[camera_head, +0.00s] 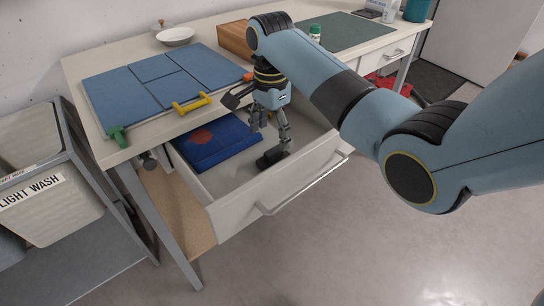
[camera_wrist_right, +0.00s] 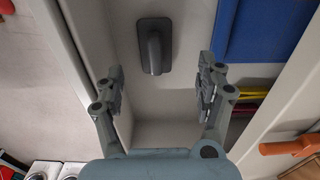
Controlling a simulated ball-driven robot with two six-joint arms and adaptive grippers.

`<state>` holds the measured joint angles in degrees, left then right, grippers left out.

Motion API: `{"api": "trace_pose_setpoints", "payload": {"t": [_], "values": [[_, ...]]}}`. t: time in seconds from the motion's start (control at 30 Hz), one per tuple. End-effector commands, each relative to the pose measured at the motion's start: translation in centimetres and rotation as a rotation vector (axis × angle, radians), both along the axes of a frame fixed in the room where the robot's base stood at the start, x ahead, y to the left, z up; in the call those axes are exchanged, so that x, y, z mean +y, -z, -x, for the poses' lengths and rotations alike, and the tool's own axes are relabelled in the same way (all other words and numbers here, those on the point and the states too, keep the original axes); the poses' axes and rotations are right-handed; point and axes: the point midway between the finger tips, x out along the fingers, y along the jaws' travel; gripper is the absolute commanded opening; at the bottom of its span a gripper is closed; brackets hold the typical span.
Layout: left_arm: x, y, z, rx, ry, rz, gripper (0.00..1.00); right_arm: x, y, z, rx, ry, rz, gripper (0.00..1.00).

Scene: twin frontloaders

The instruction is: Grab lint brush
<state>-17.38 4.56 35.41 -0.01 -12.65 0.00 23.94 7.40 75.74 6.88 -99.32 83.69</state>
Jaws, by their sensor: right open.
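A dark grey brush with a rectangular base and a raised handle, which looks like the lint brush (camera_head: 271,159), lies on the floor of the open drawer near its front wall. It also shows in the right wrist view (camera_wrist_right: 154,58), at the top centre. My right gripper (camera_head: 272,137) reaches down into the drawer, just above the brush. In the right wrist view its fingers (camera_wrist_right: 160,88) are spread, with nothing between them, and the brush lies beyond their tips. My left gripper is not in view.
The open drawer (camera_head: 236,221) also holds a blue item with a red mark (camera_head: 212,140). Above it, the table carries blue panels (camera_head: 150,85), a yellow handle (camera_head: 191,104) and a green clip (camera_head: 118,136). A light wash bin (camera_head: 50,215) stands at the left.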

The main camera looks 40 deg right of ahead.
Motion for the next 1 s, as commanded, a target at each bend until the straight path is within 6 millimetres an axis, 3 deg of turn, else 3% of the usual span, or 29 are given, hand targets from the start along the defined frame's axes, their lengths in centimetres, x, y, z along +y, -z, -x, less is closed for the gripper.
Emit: {"api": "trace_pose_setpoints", "payload": {"t": [0.17, 0.5, 0.77, 1.0], "values": [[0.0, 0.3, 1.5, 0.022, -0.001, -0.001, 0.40, 0.0, 1.6, 0.1, 0.001, 0.000, 0.000, 0.73], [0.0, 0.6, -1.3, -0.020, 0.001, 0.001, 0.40, -0.4, 6.3, 0.8, 0.001, 0.000, 0.000, 0.73], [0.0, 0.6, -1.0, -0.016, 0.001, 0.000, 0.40, -0.4, 6.6, 0.7, -0.001, -0.001, 0.000, 0.73], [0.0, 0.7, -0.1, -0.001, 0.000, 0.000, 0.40, -0.4, 6.6, 0.7, -0.001, -0.001, 0.000, 0.44]]}}
